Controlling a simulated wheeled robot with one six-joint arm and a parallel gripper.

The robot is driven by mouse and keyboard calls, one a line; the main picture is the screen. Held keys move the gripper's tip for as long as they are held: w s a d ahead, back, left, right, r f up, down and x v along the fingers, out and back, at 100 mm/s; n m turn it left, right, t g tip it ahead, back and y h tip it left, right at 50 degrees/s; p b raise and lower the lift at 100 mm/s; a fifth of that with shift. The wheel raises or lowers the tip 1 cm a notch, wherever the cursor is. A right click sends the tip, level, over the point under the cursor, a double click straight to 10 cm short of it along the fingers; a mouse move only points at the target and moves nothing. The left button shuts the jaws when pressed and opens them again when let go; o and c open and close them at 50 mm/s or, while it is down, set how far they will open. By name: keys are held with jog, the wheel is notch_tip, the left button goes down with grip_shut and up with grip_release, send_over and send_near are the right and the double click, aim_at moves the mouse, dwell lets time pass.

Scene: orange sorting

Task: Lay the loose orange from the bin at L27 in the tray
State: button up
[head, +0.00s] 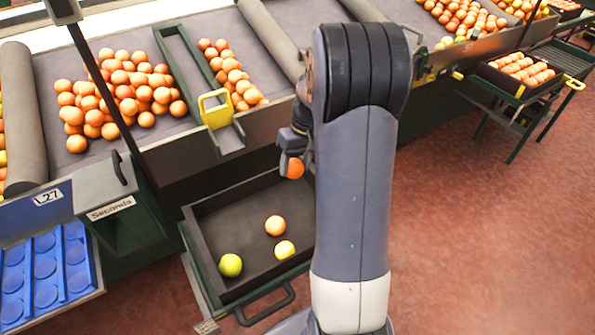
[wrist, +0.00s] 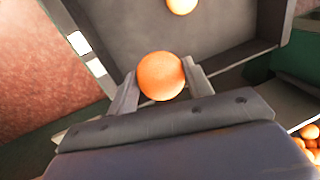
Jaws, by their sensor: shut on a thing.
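My gripper (wrist: 161,88) is shut on an orange (wrist: 161,75), with one finger on each side of it in the wrist view. In the head view this orange (head: 295,168) hangs below my wrist, above the back right part of the dark bin (head: 217,287). Another orange (head: 275,225), a yellow-green fruit (head: 230,265) and a yellowish fruit (head: 284,249) lie in the bin. A blue tray (head: 78,282) with round hollows is at the lower left, below the L27 sign (head: 47,197). The hollows I can see are empty.
A sloped table (head: 60,155) with many oranges stands behind the bin. A grey box labelled Seconda (head: 112,208) stands between the tray and the bin. A yellow handle (head: 215,109) juts out above the bin. Red floor (head: 490,240) is open at the right.

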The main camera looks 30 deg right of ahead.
jog(key=shift+d+f+b, duration=0.1)
jog(key=shift+f+b, duration=3.25)
jog(key=shift+f, duration=0.75)
jog(key=shift+d+b+x, duration=0.2)
jog(key=shift+b+x, duration=0.3)
jog(key=shift+x, duration=0.35)
jog(key=shift+d+b+x, duration=0.2)
jog(key=shift+b+x, duration=0.25)
jog(key=shift+x, duration=0.4)
jog(key=shift+f+b, duration=0.4)
jog(key=shift+f, duration=0.25)
jog(key=o, duration=1.1)
jog(key=shift+o, duration=0.6)
jog(key=o, duration=0.4)
jog(key=shift+o, duration=0.2)
jog(key=shift+r, duration=0.15)
